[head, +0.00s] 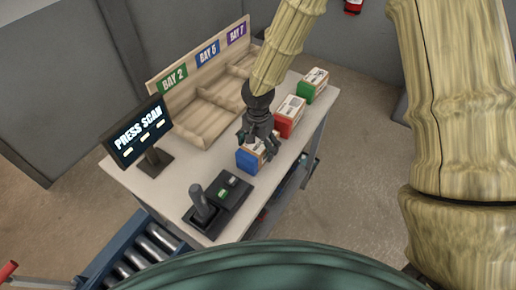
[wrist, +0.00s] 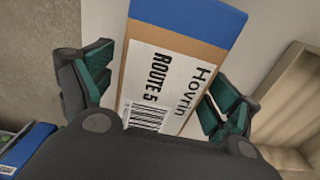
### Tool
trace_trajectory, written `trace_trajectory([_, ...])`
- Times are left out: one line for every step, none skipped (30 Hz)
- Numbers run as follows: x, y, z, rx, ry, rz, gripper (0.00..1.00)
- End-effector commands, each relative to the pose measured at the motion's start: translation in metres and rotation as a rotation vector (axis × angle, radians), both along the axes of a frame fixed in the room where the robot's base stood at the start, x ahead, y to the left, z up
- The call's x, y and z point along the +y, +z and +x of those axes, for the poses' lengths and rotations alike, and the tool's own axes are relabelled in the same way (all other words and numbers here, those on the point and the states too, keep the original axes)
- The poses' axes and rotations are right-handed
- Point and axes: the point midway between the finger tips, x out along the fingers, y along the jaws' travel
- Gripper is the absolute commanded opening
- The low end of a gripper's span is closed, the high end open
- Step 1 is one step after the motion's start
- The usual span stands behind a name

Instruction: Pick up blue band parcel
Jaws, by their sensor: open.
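The blue band parcel (head: 247,160) is a kraft box with a blue end, standing on the table near its front right edge. In the wrist view the parcel (wrist: 190,25) shows its blue band and a white label reading "Hovrin" and "ROUTE 5". My gripper (head: 258,145) is over the parcel and partly hides it in the head view. In the wrist view the open fingers of my gripper (wrist: 155,95) are on either side of the parcel. I cannot tell whether either finger touches it.
Red (head: 289,117) and green (head: 312,85) band parcels stand behind it along the table's right side. A wooden sorter (head: 205,112) with bays 2, 5 and 7 is at the back. A "PRESS SCAN" screen (head: 138,133) and a scanner console (head: 222,203) stand left and front.

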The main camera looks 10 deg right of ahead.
Motion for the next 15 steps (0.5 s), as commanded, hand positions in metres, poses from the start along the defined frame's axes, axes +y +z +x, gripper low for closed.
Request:
trace_trajectory([0.0001, 0.0000, 0.0001, 0.000, 0.000, 0.000, 0.89])
trace_trajectory([0.0001, 0.0000, 0.0001, 0.000, 0.000, 0.000, 0.89])
trace_trajectory([0.0000, 0.0001, 0.0000, 0.000, 0.000, 0.000, 0.89])
trace_trajectory([0.0000, 0.0001, 0.0000, 0.000, 0.000, 0.000, 0.86])
trace_trajectory([0.0000, 0.0001, 0.0000, 0.000, 0.000, 0.000, 0.80])
trace_trajectory([0.0000, 0.0001, 0.0000, 0.000, 0.000, 0.000, 0.73])
trace_trajectory([0.0000, 0.0002, 0.0000, 0.000, 0.000, 0.000, 0.67])
trace_trajectory([0.0000, 0.0002, 0.0000, 0.000, 0.000, 0.000, 0.62])
trace_trajectory([0.0000, 0.0002, 0.0000, 0.000, 0.000, 0.000, 0.55])
trace_trajectory([0.0000, 0.0003, 0.0000, 0.000, 0.000, 0.000, 0.49])
trace_trajectory([0.0000, 0.0003, 0.0000, 0.000, 0.000, 0.000, 0.44])
trace_trajectory([0.0000, 0.0003, 0.0000, 0.000, 0.000, 0.000, 0.36])
trace_trajectory([0.0000, 0.0003, 0.0000, 0.000, 0.000, 0.000, 0.31])
trace_trajectory([0.0001, 0.0006, 0.0002, -0.001, 0.000, 0.001, 0.29])
trace_trajectory([0.0001, 0.0006, 0.0002, -0.001, 0.000, 0.001, 0.29])
